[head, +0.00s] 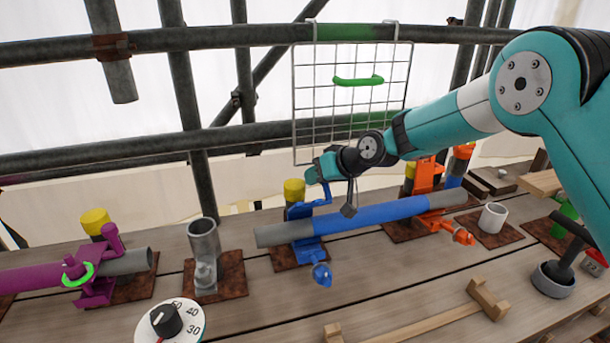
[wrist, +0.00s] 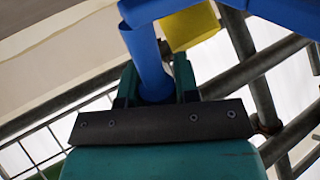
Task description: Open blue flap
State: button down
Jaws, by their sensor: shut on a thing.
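The blue clamp (head: 303,225) sits around a grey and blue pole (head: 365,215) on the workbench. Its blue flap (head: 320,204) reaches up from the clamp towards my gripper (head: 325,178). In the wrist view my gripper (wrist: 158,92) is shut on the round blue bar (wrist: 147,55) of the flap, which passes between the two fingers. A blue swing bolt with a knob (head: 322,274) hangs forward, below the clamp and apart from the flap. My gripper hides the flap's end in the head view.
An orange clamp (head: 427,178) holds the pole's right part. A purple clamp (head: 95,285) and pole are at left. A yellow-capped post (head: 294,190) stands behind the blue clamp. A wire mesh panel (head: 350,95) hangs behind my gripper.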

jog(key=shift+w+d+r, duration=0.1)
jog(key=c, duration=0.8)
grip_release()
jog(key=shift+c, duration=0.2)
jog(key=b+v, duration=0.3)
jog(key=v, duration=1.4)
jog(key=shift+b, duration=0.35)
jog(key=shift+d+r, duration=0.1)
jog(key=shift+r, duration=0.05)
